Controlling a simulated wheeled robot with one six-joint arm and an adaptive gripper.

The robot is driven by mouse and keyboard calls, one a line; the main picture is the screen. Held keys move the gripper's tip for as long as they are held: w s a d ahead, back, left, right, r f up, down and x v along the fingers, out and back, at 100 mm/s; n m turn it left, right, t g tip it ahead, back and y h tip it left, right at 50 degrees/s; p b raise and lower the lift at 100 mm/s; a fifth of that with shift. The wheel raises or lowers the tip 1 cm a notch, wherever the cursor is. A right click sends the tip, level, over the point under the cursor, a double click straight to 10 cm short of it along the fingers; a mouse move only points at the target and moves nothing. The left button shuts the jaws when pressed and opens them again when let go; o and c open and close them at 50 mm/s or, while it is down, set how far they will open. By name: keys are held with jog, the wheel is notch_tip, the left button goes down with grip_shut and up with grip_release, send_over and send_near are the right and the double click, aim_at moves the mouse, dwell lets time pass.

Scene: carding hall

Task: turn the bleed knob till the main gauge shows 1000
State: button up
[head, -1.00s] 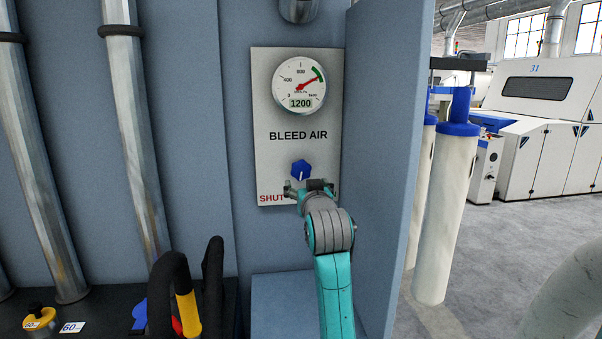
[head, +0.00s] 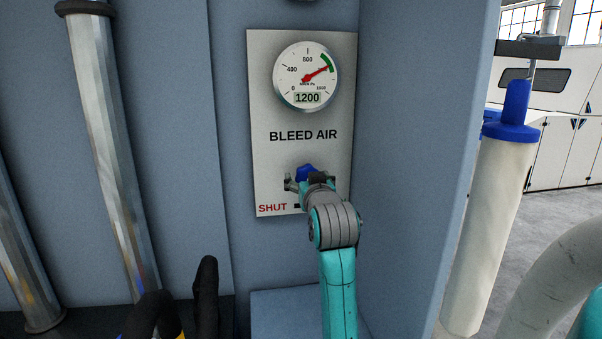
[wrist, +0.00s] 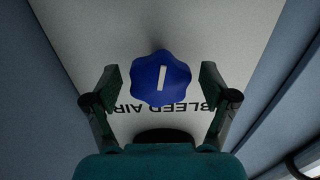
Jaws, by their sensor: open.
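The main gauge (head: 306,76) is a round white dial at the top of the pale BLEED AIR panel (head: 268,160). Its digital window reads 1200, and its red needle points up and right toward the green band. The blue lobed bleed knob (head: 306,173) is low on the panel, partly hidden by my gripper in the head view. In the wrist view the knob (wrist: 160,78) shows whole, with a white pointer line close to upright. My gripper (wrist: 160,82) is open, with one finger on each side of the knob and a gap at both sides.
A blue-grey side wall (head: 425,130) stands close to the right of the panel. A metal pipe (head: 108,140) runs down the left. Black handles (head: 206,300) rise at the lower left. A white cylinder with a blue cap (head: 485,220) stands beyond the wall.

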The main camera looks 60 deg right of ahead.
jog(key=shift+w+d, duration=0.2)
jog(key=shift+d, duration=0.05)
jog(key=c, duration=1.1)
jog(key=shift+c, duration=0.2)
